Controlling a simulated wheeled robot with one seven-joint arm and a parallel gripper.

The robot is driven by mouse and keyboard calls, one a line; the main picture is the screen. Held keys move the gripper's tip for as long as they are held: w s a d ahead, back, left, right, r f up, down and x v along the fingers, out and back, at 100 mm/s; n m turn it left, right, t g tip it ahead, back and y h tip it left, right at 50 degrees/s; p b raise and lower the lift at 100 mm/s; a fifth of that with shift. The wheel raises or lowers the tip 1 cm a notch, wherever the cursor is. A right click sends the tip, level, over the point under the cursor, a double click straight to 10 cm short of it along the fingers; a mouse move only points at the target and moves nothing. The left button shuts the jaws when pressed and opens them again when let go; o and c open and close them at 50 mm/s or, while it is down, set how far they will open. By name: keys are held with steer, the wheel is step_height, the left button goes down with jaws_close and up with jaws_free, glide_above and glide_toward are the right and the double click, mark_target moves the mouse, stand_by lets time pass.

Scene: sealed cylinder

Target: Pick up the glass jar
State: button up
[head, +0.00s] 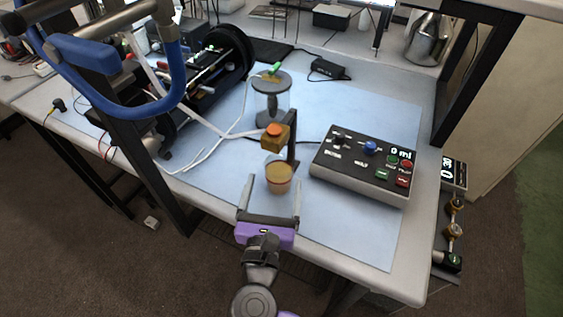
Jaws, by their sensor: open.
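The glass jar (279,182) is a small clear cup with amber content. It stands upright on the pale blue mat, below an amber block with an orange cap (274,136) on a dark upright stand. My gripper (273,181) reaches in from the front edge of the table, its purple palm toward me. Its two grey fingers are spread wide, one left and one right of the jar in the picture. I see no clear contact, and cannot tell how far the jar sits between the fingers. A clear cylinder (269,108) with dark ends and a green valve stands behind.
A control box (362,165) with a display and buttons sits right of the jar. White tubes lie left of the jar. The blue mat (345,235) is clear at front right.

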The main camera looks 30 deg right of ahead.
mark_target(281, 158)
steer(key=shift+x, duration=0.8)
steer(key=p+x, duration=0.1)
steer(key=x, duration=0.5)
steer(key=shift+w+d, duration=0.2)
steer(key=shift+d, duration=0.15)
steer(key=c, duration=1.8)
steer(key=shift+r, duration=0.1)
